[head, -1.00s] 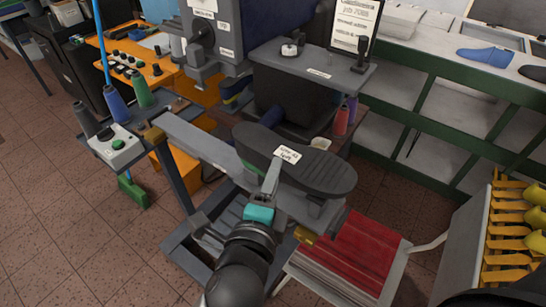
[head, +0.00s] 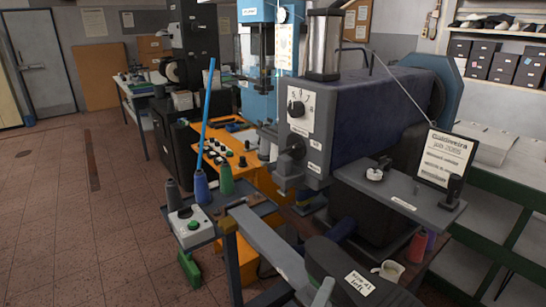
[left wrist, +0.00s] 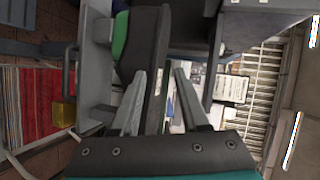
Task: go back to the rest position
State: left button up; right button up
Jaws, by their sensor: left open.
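A dark grey shoe last (head: 385,278), with a white label reading "Size 41 left", lies at the bottom edge of the head view, partly cut off. My left gripper (head: 322,292) shows there only as a grey finger tip in front of the last. In the left wrist view my left gripper (left wrist: 160,82) is open, with its two fingers apart. The dark body of the last (left wrist: 142,42) is ahead of the left-hand finger; I cannot tell whether they touch. No last is seen held. My right gripper is in neither current view.
A grey machine (head: 345,110) stands behind the last, with a flat shelf (head: 395,195) and sign on its right. A grey beam (head: 265,245) runs beside the last. A control box (head: 190,226) and thread cones are at left. The tiled floor (head: 80,220) is open at left.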

pick_arm(q)
jog(key=s+a+f+n+g+y, duration=0.3)
jog(key=a+f+n, duration=0.3)
jog(key=a+n, duration=0.3)
jog(key=s+a+f+n+g+y, duration=0.3)
jog(key=a+f+n, duration=0.3)
jog(key=a, duration=0.4)
jog(key=s+a+f+n+g+y, duration=0.1)
jog(key=s+a+f+n+g, duration=0.25)
jog(key=s+a+n, duration=0.45)
notch_tip(320, 180, down, 26)
jog(key=s+m+g+b, duration=0.1)
jog(key=s+m+b, duration=0.1)
jog(key=b, duration=0.3)
jog(key=s+a+f+g+b, duration=0.1)
jog(key=s+f+b, duration=0.4)
jog(key=s+f, duration=1)
jog(key=shift+s+a+f, duration=0.4)
jog(key=shift+a+f, duration=0.05)
jog(key=shift+f, duration=1.55)
jog(key=shift+g, duration=0.25)
